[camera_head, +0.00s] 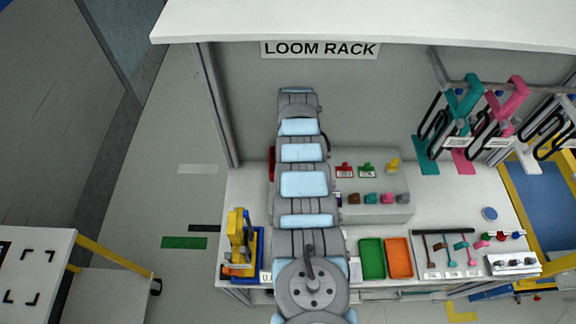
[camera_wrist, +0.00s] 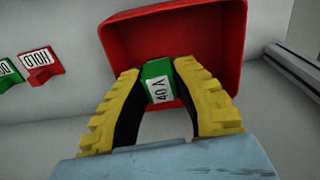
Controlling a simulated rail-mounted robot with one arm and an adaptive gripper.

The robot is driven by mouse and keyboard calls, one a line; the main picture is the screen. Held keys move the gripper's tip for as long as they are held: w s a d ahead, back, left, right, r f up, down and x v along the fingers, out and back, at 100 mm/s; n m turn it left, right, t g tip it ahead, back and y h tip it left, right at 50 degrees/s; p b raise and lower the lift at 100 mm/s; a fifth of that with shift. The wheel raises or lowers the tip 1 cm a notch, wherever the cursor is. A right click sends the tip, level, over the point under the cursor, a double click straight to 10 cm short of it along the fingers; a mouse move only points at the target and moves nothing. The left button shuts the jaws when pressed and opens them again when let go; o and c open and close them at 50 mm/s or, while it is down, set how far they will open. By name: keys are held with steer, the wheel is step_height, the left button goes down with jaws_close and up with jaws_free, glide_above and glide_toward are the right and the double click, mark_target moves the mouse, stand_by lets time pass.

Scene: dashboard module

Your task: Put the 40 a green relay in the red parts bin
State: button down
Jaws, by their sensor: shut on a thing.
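The green relay (camera_wrist: 158,84) with a white "40 A" label is between the yellow fingers of my gripper (camera_wrist: 158,95) in the wrist view, and the gripper is shut on it. The red parts bin (camera_wrist: 185,35) is right behind and around the relay in that view, its open inside facing the camera. I cannot tell whether the relay is inside the bin or just in front of its mouth. In the head view my arm hides the gripper and relay, and only a red edge of the bin (camera_head: 272,163) shows left of the arm.
The grey stepped stand (camera_head: 380,209) holds several small parts. A green tray (camera_head: 372,258) and an orange tray (camera_head: 399,257) lie near the front. A yellow tool (camera_head: 240,240) stands at left.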

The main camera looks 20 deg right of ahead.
steer(key=c, duration=0.9)
jaws_free()
steer(key=shift+r, duration=0.1)
step_height(320, 180, up, 12)
stand_by(0.3)
